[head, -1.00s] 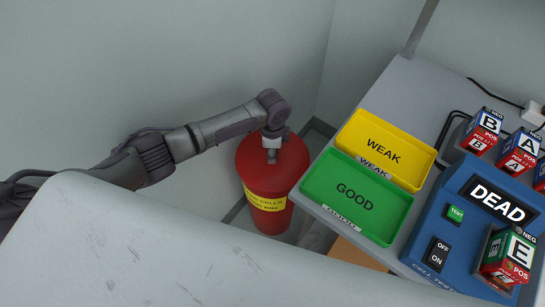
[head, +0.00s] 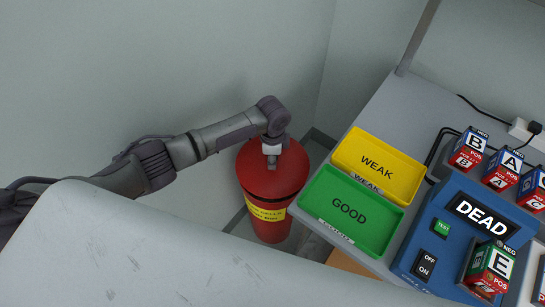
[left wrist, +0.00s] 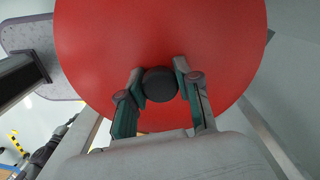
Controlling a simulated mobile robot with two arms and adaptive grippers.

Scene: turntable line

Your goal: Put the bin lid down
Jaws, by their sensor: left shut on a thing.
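The round red bin lid (head: 262,183) is on top of the red bin (head: 270,231), which stands on the floor left of the table and has a yellow label. The lid and bin look lined up; I cannot tell if there is a small gap between them. My left gripper (head: 271,163) is over the middle of the lid. In the left wrist view, my left gripper (left wrist: 157,82) is shut on the lid's black knob (left wrist: 160,85), one finger on each side. The red lid (left wrist: 160,35) fills the upper middle there and hides the bin. My right gripper is out of view.
A grey table (head: 409,100) stands right of the bin. It carries a yellow WEAK tray (head: 400,189), a green GOOD tray (head: 376,238), a blue tester (head: 432,238) reading DEAD with a battery marked E (head: 491,267), and several more batteries. A wall lies behind the bin.

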